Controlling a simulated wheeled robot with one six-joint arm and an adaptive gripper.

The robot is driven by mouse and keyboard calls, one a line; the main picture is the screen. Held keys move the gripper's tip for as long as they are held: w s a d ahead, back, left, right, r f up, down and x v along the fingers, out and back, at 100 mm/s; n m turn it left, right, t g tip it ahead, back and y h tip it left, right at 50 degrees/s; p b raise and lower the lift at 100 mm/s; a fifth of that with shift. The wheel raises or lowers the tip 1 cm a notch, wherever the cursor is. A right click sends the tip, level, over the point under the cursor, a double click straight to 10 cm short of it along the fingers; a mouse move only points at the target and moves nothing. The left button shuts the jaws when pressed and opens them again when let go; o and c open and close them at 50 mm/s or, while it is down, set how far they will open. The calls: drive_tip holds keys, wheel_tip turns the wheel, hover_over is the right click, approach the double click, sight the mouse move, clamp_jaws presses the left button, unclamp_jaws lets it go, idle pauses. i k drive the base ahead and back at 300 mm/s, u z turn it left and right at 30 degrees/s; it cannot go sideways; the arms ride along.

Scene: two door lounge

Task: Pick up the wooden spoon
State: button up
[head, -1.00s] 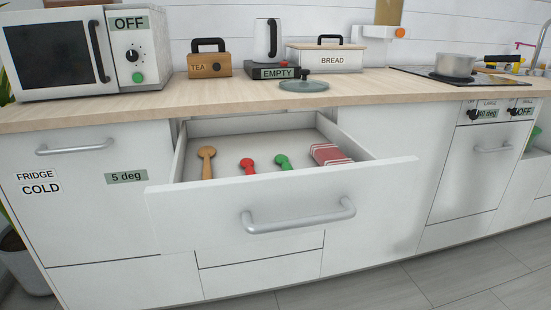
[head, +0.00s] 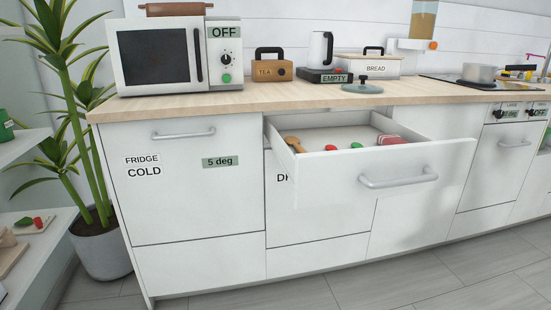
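The wooden spoon (head: 292,142) lies in the open drawer (head: 400,157), at its left side. Only its rounded brown end shows above the drawer's side wall; the rest is hidden. A red utensil (head: 331,147), a green utensil (head: 356,145) and a red-and-white striped cloth (head: 388,140) lie to its right in the same drawer. The drawer's front panel hides most of the two utensils. My gripper is not in view.
The open drawer juts out from the counter (head: 290,98). The fridge front (head: 190,185) is left of it. A potted plant (head: 100,250) and shelves (head: 30,212) stand at the far left. Grey floor in front is clear.

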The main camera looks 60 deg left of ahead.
sight(291, 140)
drive_tip(key=u, duration=1.2)
